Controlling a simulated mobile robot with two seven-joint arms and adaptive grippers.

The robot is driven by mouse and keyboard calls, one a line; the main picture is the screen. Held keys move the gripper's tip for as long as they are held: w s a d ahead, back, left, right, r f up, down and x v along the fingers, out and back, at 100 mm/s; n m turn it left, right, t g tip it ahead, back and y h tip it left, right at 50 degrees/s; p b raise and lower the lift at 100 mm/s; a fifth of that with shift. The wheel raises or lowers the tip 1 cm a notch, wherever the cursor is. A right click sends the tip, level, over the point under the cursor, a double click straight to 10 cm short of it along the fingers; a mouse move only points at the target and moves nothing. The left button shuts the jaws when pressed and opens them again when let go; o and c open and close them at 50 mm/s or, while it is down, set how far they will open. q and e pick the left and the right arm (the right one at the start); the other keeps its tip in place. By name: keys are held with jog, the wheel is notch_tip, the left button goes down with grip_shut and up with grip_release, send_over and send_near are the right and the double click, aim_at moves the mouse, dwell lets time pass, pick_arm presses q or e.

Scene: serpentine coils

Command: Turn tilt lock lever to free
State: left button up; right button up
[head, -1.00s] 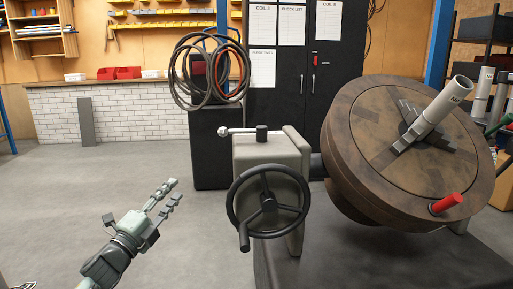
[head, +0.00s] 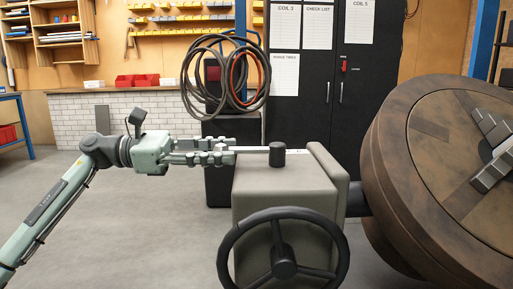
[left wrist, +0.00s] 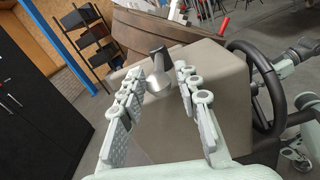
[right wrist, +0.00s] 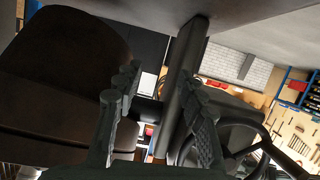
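The tilt lock lever sits on top of the grey housing (head: 285,195). Its black hub (head: 277,154) shows in the head view, with a pale bar (head: 254,151) pointing left from it. My left gripper (head: 231,152) is at the bar's left end and hides the ball there. In the left wrist view the lever's silver end (left wrist: 158,80) lies between the spread fingers, with gaps on both sides. My right gripper (right wrist: 160,85) is outside the head view. In its wrist view its dark fingers are apart, with a dark bar (right wrist: 184,65) in line between them; I cannot tell whether they touch it.
A black handwheel (head: 283,263) is on the housing's front. The big round brown plate (head: 400,170) fills the right side. A black stand (head: 222,185) with coiled hoses (head: 226,80) is behind the gripper. The floor at left is free.

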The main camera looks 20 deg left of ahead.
aim_at(269, 150)
pick_arm(q)
jog(key=x, duration=0.6)
jog(key=shift+w+d+p, duration=0.15)
jog(key=shift+d+p, duration=0.2)
pick_arm(e)
jog(key=d+f+g, duration=0.1)
jog(key=f, duration=0.1)
jog(key=s+d+f+g+h, duration=0.1)
jog(key=d+f, duration=0.1)
jog(key=shift+s, duration=0.2)
pick_arm(q)
jog(key=shift+a, duration=0.1)
grip_shut()
